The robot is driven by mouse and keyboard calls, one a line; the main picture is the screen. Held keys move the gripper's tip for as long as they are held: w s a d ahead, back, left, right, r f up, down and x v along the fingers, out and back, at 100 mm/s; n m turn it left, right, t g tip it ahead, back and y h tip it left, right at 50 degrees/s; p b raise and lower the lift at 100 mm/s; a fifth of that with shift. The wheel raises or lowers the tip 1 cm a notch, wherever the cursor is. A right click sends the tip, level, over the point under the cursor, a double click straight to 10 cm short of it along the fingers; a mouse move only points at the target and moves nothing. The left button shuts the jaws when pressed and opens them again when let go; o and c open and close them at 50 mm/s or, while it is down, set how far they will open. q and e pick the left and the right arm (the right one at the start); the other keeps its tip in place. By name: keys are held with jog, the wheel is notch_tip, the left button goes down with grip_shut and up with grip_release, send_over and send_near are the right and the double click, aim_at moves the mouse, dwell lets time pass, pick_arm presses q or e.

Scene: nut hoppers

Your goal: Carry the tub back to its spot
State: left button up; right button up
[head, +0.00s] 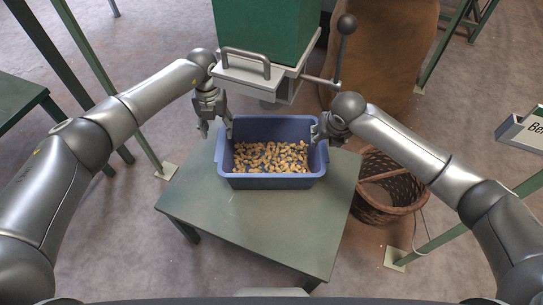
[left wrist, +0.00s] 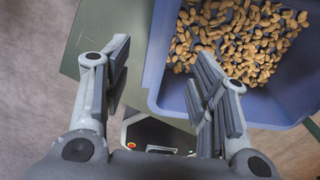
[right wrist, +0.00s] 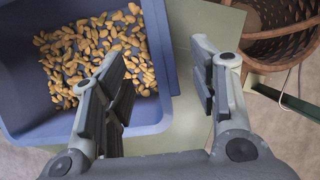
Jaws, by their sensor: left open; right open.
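A blue tub (head: 270,182) with a layer of nuts (head: 270,157) in it stands upright on a small green table (head: 250,225). My left gripper (head: 217,127) is open at the tub's left wall. In the left wrist view the wall (left wrist: 160,50) lies between its spread fingers (left wrist: 155,95). My right gripper (head: 322,132) is open at the tub's right wall. In the right wrist view the wall (right wrist: 158,45) lies between its fingers (right wrist: 165,85). I cannot tell whether any finger touches the tub.
A green hopper (head: 265,35) with a grey outlet and a lever (head: 345,30) stands just behind the tub. A wicker basket (head: 385,190) is on the floor right of the table. A brown sack (head: 380,50) stands behind. The table's front is clear.

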aim_at(221, 144)
pick_arm(q)
notch_tip(221, 144, down, 8)
jog(key=shift+f, duration=0.25)
pick_arm(e)
jog(key=x, duration=0.8)
jog(key=shift+w+f, duration=0.15)
jog(key=shift+f, duration=0.05)
pick_arm(q)
grip_shut()
pick_arm(e)
grip_shut()
